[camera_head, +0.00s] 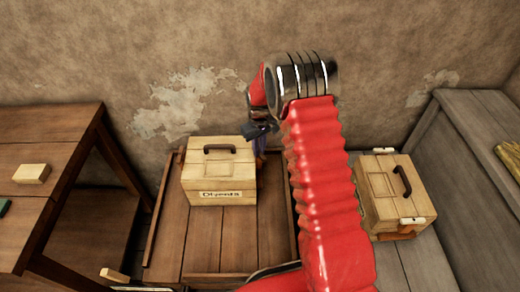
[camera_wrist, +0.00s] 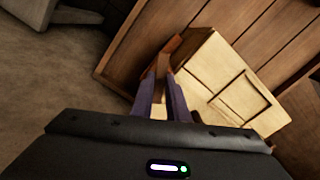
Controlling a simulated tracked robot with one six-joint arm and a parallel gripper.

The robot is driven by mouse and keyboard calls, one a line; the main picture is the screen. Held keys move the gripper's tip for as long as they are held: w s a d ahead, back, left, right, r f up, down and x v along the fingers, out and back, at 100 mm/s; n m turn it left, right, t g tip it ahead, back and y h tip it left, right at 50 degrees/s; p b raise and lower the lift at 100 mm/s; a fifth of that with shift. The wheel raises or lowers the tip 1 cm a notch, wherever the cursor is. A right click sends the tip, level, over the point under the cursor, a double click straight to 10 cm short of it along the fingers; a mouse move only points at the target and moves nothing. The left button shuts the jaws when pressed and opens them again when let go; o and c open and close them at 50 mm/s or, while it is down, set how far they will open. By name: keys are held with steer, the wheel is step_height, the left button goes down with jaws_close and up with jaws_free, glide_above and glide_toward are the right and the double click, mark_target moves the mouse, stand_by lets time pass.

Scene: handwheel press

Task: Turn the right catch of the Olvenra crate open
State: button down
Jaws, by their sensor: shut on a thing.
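The Olvenra crate (camera_head: 222,192) is a pale wooden box with a dark handle on its lid and a name label on its front. It stands on a brown slatted wooden surface. My gripper (camera_head: 260,148) is at the crate's right side, beside its upper edge. In the wrist view my gripper (camera_wrist: 163,88) has its two purple fingers close together at the crate (camera_wrist: 222,80). They are shut on the right catch, a brown-orange piece (camera_wrist: 174,46) at the crate's side. The fingers hide much of the catch, so its exact angle cannot be told.
A second wooden crate (camera_head: 379,188) with a dark handle and pale-and-orange catches stands to the right, partly behind my red arm. A grey bench (camera_head: 470,130) is at far right. A brown table (camera_head: 50,125) at left holds a pale block (camera_head: 31,174). A plaster wall is behind.

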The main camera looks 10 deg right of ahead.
steer(key=m, duration=0.6)
steer(key=shift+a, duration=0.1)
stand_by(0.4)
steer(key=c, duration=1.7)
jaws_free()
steer(key=shift+r, duration=0.1)
step_height(320, 180, up, 14)
steer(key=shift+f, duration=0.25)
